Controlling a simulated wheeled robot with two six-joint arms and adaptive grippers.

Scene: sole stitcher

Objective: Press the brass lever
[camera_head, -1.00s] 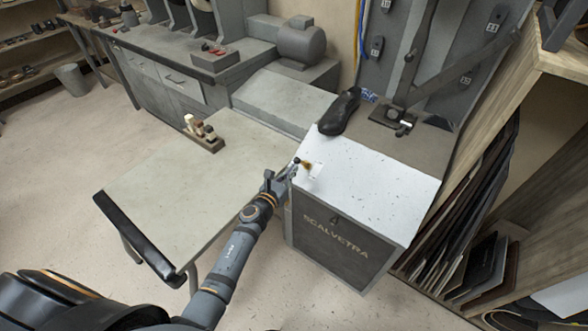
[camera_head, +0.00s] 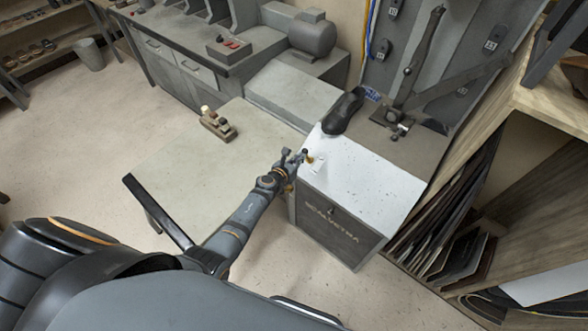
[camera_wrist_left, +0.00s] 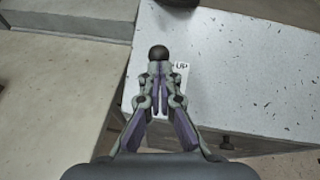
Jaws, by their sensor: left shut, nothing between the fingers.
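The brass lever (camera_head: 309,159) sits on the near left edge of the white speckled top of the stitcher cabinet. Only a small brass part of it shows in the head view. My left gripper (camera_head: 300,155) is shut and empty, right at the lever. In the left wrist view, a dark ball knob (camera_wrist_left: 158,52) shows just beyond the fingertips of the left gripper (camera_wrist_left: 160,82); I cannot tell whether they touch. A white label (camera_wrist_left: 182,70) reading "UP" lies beside the fingers, partly hidden. My right gripper is not in view.
A black shoe (camera_head: 343,112) stands on the cabinet's back part, beside a dark metal mechanism (camera_head: 394,120). A pale table (camera_head: 190,165) with a small wooden block piece (camera_head: 218,124) is to the left. Shelving with upright sheets (camera_head: 455,225) is close on the right.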

